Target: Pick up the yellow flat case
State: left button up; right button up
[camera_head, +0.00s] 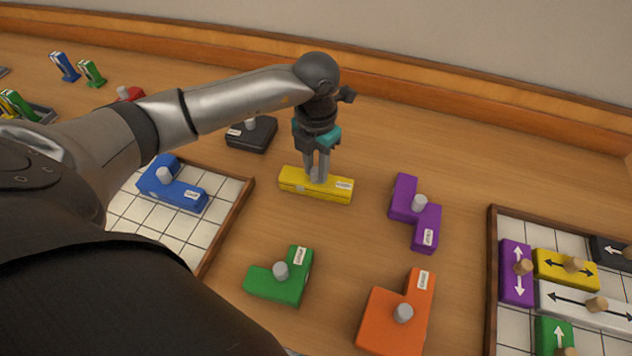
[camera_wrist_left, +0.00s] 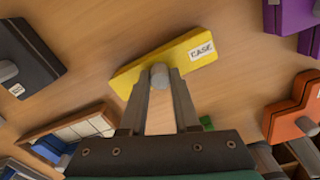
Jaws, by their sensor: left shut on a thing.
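The yellow flat case (camera_head: 328,187) is a long yellow block with a white label and a grey peg on top. It lies on the wooden table in the middle of the head view. My left gripper (camera_head: 317,177) reaches down over it and is shut on its grey peg. In the left wrist view the case (camera_wrist_left: 185,58) sits at the fingertips (camera_wrist_left: 159,80), with its label reading "CASE" to the right of the peg. I cannot tell whether it is clear of the table. My right gripper is not in view.
A black block (camera_head: 262,136) stands behind, left of the case. A purple block (camera_head: 408,200) is to its right; a green block (camera_head: 292,283) and an orange block (camera_head: 385,325) are nearer. A tiled tray (camera_head: 238,205) holds a blue block (camera_head: 190,194); another tray (camera_head: 491,270) is at right.

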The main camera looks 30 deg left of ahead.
pick_arm(q)
grip_shut()
dwell(0.8)
